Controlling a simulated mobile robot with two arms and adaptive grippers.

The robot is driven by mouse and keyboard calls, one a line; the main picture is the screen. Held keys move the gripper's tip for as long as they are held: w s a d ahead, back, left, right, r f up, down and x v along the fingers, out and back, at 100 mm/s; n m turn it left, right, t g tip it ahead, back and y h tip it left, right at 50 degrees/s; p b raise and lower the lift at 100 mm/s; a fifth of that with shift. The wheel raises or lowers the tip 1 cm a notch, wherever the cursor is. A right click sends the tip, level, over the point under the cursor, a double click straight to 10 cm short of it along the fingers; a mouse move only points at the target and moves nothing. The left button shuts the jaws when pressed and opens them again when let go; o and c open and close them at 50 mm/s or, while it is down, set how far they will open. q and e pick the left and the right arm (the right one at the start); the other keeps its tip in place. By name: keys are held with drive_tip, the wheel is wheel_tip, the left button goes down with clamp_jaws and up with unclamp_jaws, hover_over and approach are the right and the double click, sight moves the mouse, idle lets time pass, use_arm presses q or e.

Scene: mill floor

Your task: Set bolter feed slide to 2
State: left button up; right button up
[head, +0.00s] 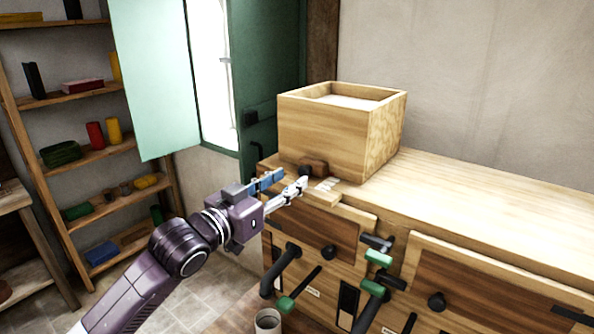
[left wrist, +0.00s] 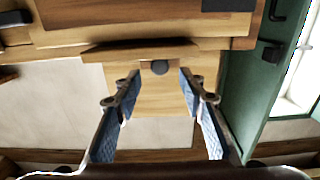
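The bolter feed slide (head: 314,164) looks like a small brown wooden block at the foot of a wooden hopper box (head: 325,130), with a dark round knob (head: 304,171) at its front. Pale scale marks (head: 328,184) lie beside it; their figures are too small to read. My left gripper (head: 290,181) is open, just in front of the knob. In the left wrist view, the knob (left wrist: 160,67) sits between and slightly beyond the fingertips of my left gripper (left wrist: 160,77), with a gap on both sides. My right gripper is not in view.
Below the bench top (head: 480,198) are wooden panels with dark knobs and green-ended levers (head: 378,257). A green shutter (head: 268,75) stands behind my left gripper. Shelves (head: 80,155) are at the left. A cup (head: 268,321) stands low in front.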

sight(302, 172)
use_arm(q)
drive_tip(key=shift+p+x, duration=0.55)
drive_tip(key=shift+x, duration=1.5)
clamp_jaws()
